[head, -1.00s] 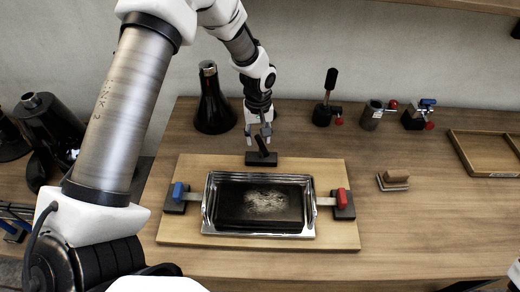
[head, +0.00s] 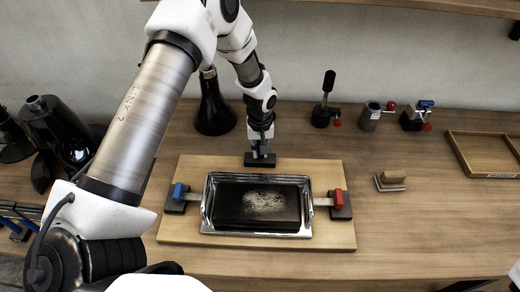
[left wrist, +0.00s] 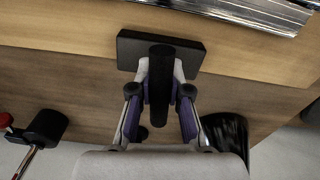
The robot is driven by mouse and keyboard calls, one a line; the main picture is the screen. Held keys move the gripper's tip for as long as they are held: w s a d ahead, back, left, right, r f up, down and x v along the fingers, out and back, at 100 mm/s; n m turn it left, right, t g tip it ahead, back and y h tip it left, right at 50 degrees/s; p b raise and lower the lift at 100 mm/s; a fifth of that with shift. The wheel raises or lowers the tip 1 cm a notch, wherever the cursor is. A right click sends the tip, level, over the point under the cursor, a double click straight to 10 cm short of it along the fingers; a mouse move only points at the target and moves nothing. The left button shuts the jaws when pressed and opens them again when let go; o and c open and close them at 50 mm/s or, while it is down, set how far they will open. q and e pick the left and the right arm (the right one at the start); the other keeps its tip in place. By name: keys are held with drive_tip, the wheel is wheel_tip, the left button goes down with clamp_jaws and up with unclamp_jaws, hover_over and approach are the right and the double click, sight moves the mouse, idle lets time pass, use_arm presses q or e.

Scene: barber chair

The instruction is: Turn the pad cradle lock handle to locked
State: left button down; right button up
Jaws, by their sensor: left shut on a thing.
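The pad cradle (head: 208,222) is a shiny metal tray holding a dark pad (head: 258,206) with a pale worn patch, on a wooden board. The lock handle's black base (head: 270,163) sits at the back edge of the board, behind the tray. My left gripper (head: 260,150) points down over this base. In the left wrist view, its fingers (left wrist: 160,78) are closed around the black handle post (left wrist: 161,66), which rises from the flat base (left wrist: 185,48). The gripper hides most of the post in the head view. My right gripper is out of view.
A blue clamp (head: 177,192) and a red clamp (head: 338,198) flank the tray. A black bottle (head: 214,108) stands behind the board, left of my left gripper. Fixtures with levers (head: 324,110) stand at the back right. A wooden tray (head: 488,172) lies at far right.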

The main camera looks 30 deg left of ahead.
use_arm(q)
drive_tip(key=m, duration=0.3)
drive_tip(key=shift+m, duration=0.4)
drive_tip(key=c, duration=1.1)
unclamp_jaws()
drive_tip(key=shift+c, duration=0.2)
drive_tip(key=shift+s+d, duration=0.1)
wheel_tip(320, 180, up, 12)
drive_tip(key=shift+r, duration=0.1)
